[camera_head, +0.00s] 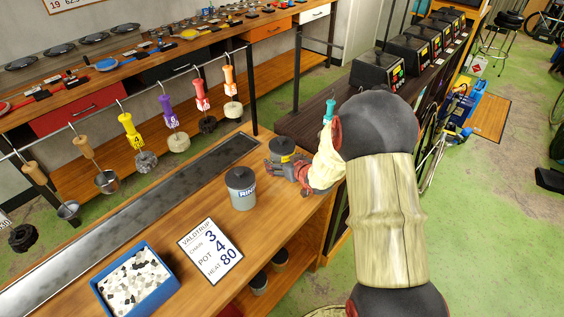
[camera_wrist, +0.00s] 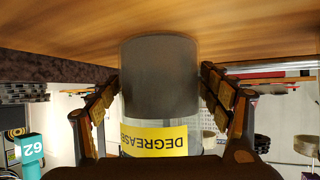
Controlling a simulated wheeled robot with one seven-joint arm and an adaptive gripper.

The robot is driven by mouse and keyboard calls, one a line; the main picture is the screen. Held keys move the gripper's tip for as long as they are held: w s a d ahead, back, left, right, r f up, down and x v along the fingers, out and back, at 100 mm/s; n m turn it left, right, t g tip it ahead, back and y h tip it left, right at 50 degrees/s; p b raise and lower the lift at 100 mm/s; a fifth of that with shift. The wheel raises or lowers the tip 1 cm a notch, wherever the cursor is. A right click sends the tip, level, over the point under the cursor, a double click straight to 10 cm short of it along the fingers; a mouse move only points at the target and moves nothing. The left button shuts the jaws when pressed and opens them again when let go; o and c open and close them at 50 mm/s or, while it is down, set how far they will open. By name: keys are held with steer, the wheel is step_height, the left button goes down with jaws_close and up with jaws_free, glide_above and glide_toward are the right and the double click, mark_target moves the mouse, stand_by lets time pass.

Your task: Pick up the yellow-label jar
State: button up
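The yellow-label jar (camera_head: 281,150) is grey with a dark top and stands on the wooden bench in the head view. In the wrist view the jar (camera_wrist: 160,85) appears upside down, its base against the bench top, with a yellow label reading "DEGREASE..." partly cut off. My gripper (camera_wrist: 160,90) has one finger on each side of the jar, the tips close against its sides. I cannot tell whether the pads press on it. In the head view my gripper (camera_head: 287,172) is at the jar's near right side, partly hidden by my arm.
A grey "RINSE" jar (camera_head: 241,190) stands just left of the yellow-label jar. A printed card (camera_head: 210,250) and a blue tray (camera_head: 171,286) of pale pieces lie further left. Coloured-handle tools hang from a rail (camera_head: 150,93) behind. A teal handle (camera_head: 328,111) is near my arm.

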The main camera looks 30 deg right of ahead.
steer(key=c, duration=1.2)
steer(key=shift+c, duration=0.7)
steer(key=shift+r, duration=0.1)
